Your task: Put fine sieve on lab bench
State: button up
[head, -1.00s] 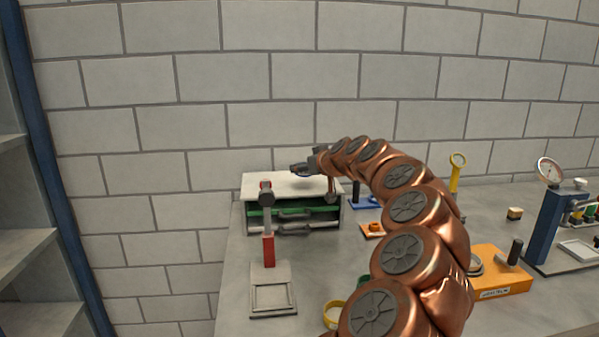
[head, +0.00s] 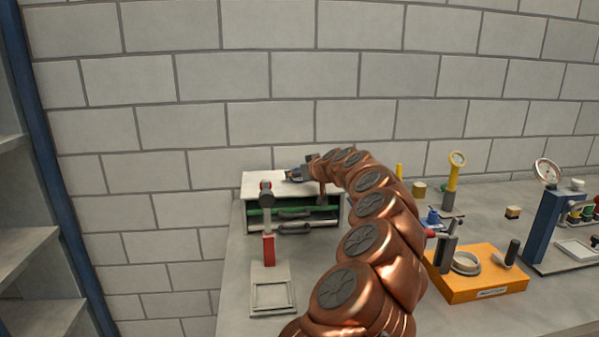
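The lab bench (head: 233,296) is a grey surface running along the brick wall. My gripper (head: 290,174) is over the white top of a small cabinet (head: 262,181) at the back left of the bench. It is small and dark there, and I cannot tell whether its fingers are open or shut, or whether they hold anything. I cannot make out the fine sieve for certain. A grey ring (head: 467,262) sits on an orange block (head: 480,281) at the right. My copper arm hides the middle of the bench.
The cabinet has green and grey drawer fronts with handles. A red-and-grey upright tool (head: 268,225) stands before it, behind a grey square plate (head: 271,291). A blue gauge stand (head: 553,225) and a yellow-topped post (head: 454,182) are at the right.

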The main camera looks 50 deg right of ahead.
jog(key=shift+f, duration=0.15)
jog(key=o, duration=1.1)
jog(key=shift+o, duration=0.2)
